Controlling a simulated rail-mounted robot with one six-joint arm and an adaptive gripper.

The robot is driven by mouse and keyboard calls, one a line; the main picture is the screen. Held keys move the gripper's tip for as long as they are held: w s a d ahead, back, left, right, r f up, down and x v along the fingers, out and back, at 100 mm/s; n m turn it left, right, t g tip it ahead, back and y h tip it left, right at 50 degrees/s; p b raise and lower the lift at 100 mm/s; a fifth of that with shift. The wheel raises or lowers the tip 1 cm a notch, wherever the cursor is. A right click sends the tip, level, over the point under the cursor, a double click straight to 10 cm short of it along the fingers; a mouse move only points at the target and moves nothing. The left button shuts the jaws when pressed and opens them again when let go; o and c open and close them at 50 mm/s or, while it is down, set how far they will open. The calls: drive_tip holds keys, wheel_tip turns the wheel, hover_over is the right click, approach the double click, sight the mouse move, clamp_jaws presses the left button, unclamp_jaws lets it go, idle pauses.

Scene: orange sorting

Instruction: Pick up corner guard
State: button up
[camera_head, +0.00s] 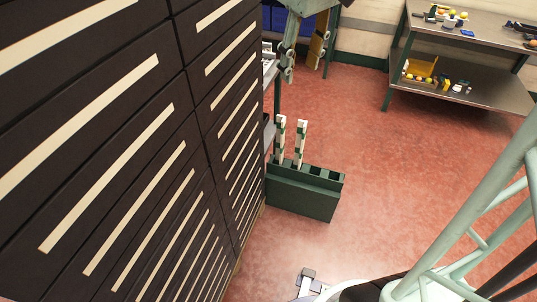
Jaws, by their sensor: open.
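Two upright white strips with green marks, which look like corner guards, stand side by side in slots of a dark green rack (303,195) on the floor. The left corner guard (281,140) is close to the dark cabinet's edge, and the right corner guard (300,143) stands beside it. My gripper (300,74) hangs at the top centre with its two jointed fingers apart and pointing down. It appears above the strips in the picture, apart from them, with nothing visible between its fingers. The lower ends of the strips are hidden in the rack.
A tall dark cabinet (120,120) with pale strips fills the left side. A two-level metal table (465,92) with small objects, several of them yellow, stands at the back right. Blue bins (275,19) are partly visible behind my gripper. The red floor between is clear.

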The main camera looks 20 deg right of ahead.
drive_tip(key=w+d+f+n+p, duration=0.1)
drive_tip(key=w+d+f, duration=0.4)
drive_tip(key=w, duration=0.5)
drive_tip(key=n+g+p, duration=0.2)
drive_tip(key=n+p, duration=0.2)
drive_tip(key=n, duration=0.1)
hover_over(303, 137)
drive_tip(key=w, duration=0.2)
drive_tip(key=f, duration=2.3)
drive_tip(key=d+f, duration=0.1)
drive_tip(key=f, duration=1.1)
drive_tip(key=shift+s+f, duration=0.1)
drive_tip(key=shift+s, duration=0.05)
drive_tip(key=shift+d+f, duration=0.15)
drive_tip(key=shift+f, duration=0.45)
drive_tip(key=shift+f, duration=0.1)
drive_tip(key=shift+f+b, duration=0.35)
drive_tip(key=shift+f, duration=3.85)
drive_tip(key=shift+f+b, duration=0.55)
drive_tip(key=shift+f, duration=2.05)
